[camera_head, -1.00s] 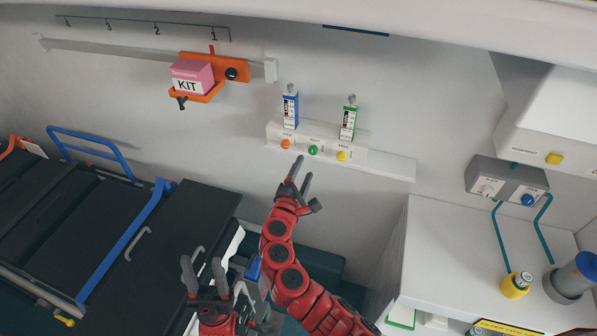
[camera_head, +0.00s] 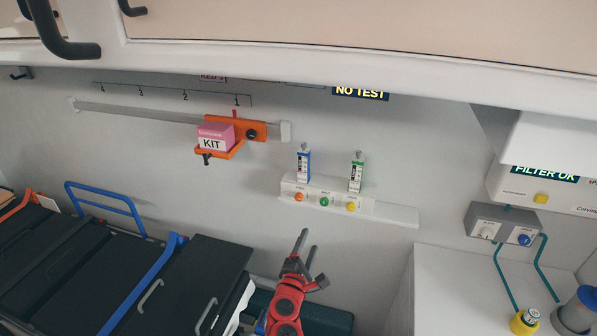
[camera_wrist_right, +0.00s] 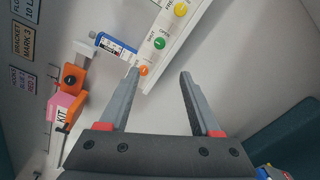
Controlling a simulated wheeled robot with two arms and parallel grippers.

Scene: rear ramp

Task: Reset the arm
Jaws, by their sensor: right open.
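My right arm is red with a grey gripper (camera_head: 305,248), which stands low in the middle of the head view, below the shelf with the coloured buttons. In the right wrist view the same gripper (camera_wrist_right: 160,90) has its two fingers wide apart with nothing between them. The orange button (camera_wrist_right: 144,71) shows beside one fingertip there; I cannot tell whether they touch. My left gripper is not in the head view now.
A white wall shelf (camera_head: 390,212) carries a blue vial (camera_head: 303,165), a green vial (camera_head: 356,174) and three buttons. An orange bracket (camera_head: 254,130) holds a pink KIT box (camera_head: 213,138). A black cot (camera_head: 180,285) stands left, a white counter (camera_head: 465,290) right.

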